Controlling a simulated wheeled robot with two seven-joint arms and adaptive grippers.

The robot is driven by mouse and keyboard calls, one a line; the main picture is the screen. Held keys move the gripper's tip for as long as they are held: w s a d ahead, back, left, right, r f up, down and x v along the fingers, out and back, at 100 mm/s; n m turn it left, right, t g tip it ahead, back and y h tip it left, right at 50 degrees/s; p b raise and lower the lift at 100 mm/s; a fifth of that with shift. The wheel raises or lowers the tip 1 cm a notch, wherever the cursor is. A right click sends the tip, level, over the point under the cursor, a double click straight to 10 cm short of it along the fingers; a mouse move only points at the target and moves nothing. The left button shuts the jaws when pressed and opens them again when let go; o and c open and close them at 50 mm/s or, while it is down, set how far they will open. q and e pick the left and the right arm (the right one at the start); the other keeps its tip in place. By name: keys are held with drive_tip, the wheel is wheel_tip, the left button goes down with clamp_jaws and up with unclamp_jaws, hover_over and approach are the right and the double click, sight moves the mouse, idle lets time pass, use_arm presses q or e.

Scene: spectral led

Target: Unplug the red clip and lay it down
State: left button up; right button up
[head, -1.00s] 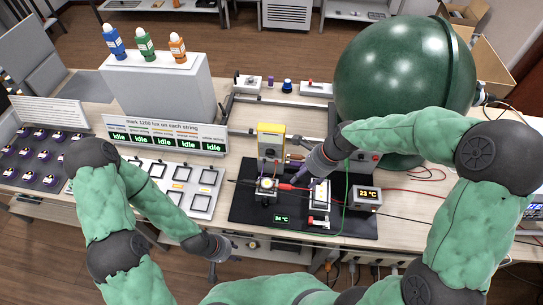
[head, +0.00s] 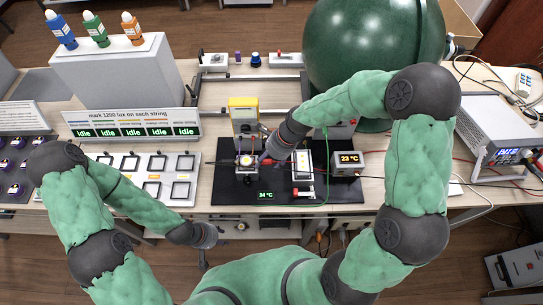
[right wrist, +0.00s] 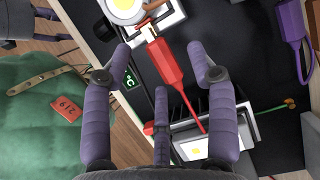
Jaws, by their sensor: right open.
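The red clip (right wrist: 172,65) shows in the right wrist view. Its front end meets the white lamp block with a round yellow-white light (right wrist: 127,10), and a red lead runs from its back. My right gripper (right wrist: 163,58) is open, its fingers on both sides of the clip and apart from it. In the head view my right gripper (head: 264,154) is beside the lit lamp block (head: 247,166) and largely hides the clip. My left gripper (head: 203,240) hangs low by the table's front edge, away from the clip; its jaws are too small to read.
A black mat (head: 226,186) lies under the lamp block. A yellow meter (head: 243,108) stands behind. The large green sphere (head: 365,50) blocks the back right. The mat's left front is bare.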

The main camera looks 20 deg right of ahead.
drive_tip(key=shift+f, duration=0.15)
clamp_jaws()
idle(0.4)
drive_tip(key=shift+s+d+p, duration=0.2)
drive_tip(key=shift+d+p, duration=0.05)
drive_tip(key=shift+d, duration=0.5)
drive_tip(key=shift+s+d+p, duration=0.2)
drive_tip(key=shift+d, duration=0.5)
drive_tip(key=shift+s+d, duration=0.15)
drive_tip(key=shift+d, duration=0.3)
